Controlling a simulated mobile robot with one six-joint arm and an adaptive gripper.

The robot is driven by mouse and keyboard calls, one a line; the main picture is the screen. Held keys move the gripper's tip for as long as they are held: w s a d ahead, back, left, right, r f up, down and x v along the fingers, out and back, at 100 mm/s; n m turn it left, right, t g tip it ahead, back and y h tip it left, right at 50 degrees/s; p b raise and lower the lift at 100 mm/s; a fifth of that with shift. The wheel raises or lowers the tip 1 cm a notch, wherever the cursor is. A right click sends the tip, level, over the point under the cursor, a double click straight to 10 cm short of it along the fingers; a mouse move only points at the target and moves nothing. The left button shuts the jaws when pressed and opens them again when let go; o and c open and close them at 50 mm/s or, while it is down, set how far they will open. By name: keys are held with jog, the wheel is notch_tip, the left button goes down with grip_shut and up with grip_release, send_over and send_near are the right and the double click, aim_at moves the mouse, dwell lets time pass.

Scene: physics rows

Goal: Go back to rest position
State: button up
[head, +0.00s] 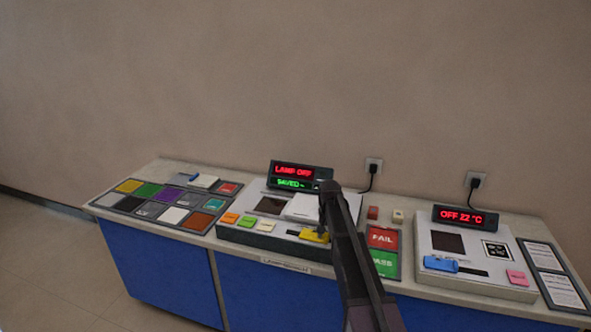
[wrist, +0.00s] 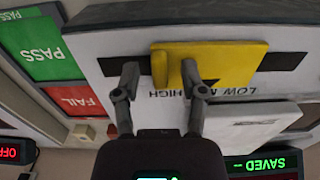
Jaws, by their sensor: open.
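My gripper (head: 325,212) is at the lamp station in the head view, over its front edge by the yellow slider (head: 314,236). In the wrist view my gripper (wrist: 160,72) is open, its two fingers apart at the yellow slider (wrist: 235,66). The slider sits on a dark slot above an upside-down LOW to HIGH scale, partly hidden. The lamp display (head: 293,171) reads LAMP OFF in red, with SAVED in green below.
Right of my arm are red FAIL and green PASS pads (head: 382,238). A second station with a blue slider (head: 440,264) has a display (head: 465,217) reading OFF 22 °C. Colour tiles (head: 168,195) lie at the left. The space above the counter is clear up to the wall.

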jog(key=s+a+n, duration=0.1)
jog(key=s+n, duration=0.3)
jog(key=s, duration=2.6)
jog(key=shift+s+a, duration=0.25)
jog(key=shift+s, duration=0.1)
